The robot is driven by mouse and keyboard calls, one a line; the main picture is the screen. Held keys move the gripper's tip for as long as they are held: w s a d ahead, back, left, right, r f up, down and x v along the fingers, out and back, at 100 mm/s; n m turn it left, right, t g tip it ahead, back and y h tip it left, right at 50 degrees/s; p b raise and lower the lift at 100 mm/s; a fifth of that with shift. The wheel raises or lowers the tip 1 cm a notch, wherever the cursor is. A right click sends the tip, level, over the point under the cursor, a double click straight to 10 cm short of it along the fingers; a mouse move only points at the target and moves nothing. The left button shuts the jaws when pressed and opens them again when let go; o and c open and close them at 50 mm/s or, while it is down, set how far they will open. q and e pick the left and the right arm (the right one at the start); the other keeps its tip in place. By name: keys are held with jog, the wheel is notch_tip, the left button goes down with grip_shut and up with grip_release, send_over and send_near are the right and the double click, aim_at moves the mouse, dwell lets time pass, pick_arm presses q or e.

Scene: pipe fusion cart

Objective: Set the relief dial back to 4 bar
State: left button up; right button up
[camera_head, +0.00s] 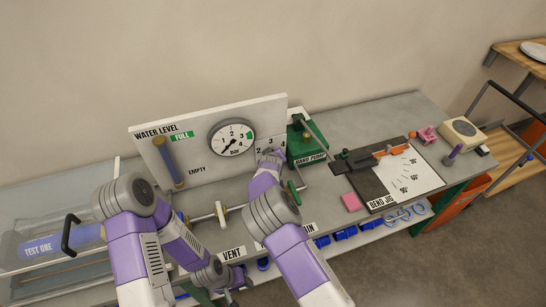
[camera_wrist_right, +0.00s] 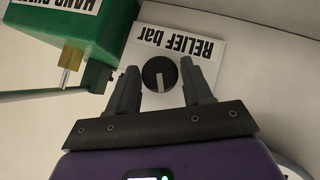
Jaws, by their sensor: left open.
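The relief dial is a round black knob (camera_wrist_right: 160,74) with a pale pointer line, set in a white plate (camera_wrist_right: 204,60) marked RELIEF bar. That view is upside down, and the line points toward its bottom. My right gripper (camera_wrist_right: 158,88) is open, with one finger on each side of the knob and visible gaps between. In the head view, my right gripper (camera_head: 273,156) covers the knob; the scale figures 2, 3, 4 show above it. My left gripper (camera_head: 234,284) is low at the bench front, away from the dial, partly hidden and empty as far as I see.
A pressure gauge (camera_head: 232,138) is on the white panel (camera_head: 205,172). The green hand pump (camera_head: 306,146) stands close to the right of the dial. A bend jig (camera_head: 385,176) and a pink block (camera_head: 351,202) lie farther right. A test pipe (camera_head: 60,243) is at left.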

jog(key=c, duration=0.7)
jog(key=shift+o, duration=0.2)
jog(key=shift+w+d+m+g+y+b, duration=0.1)
jog(key=shift+m+g+y+b, duration=0.55)
jog(key=shift+b, duration=1.25)
jog(key=shift+s+d+m+y+b, duration=0.15)
jog(key=shift+m+y+b, duration=0.2)
jog(key=shift+y+b, duration=1.15)
jog(key=shift+w+d+m+g+y+b, duration=0.15)
jog(key=shift+m+g+y+b, duration=0.3)
jog(key=shift+b, duration=1.8)
jog(key=shift+a, duration=0.1)
jog(key=o, duration=1)
jog(key=shift+o, duration=0.2)
jog(key=shift+r, duration=0.15)
jog(key=v, duration=0.7)
jog(key=shift+s, duration=0.25)
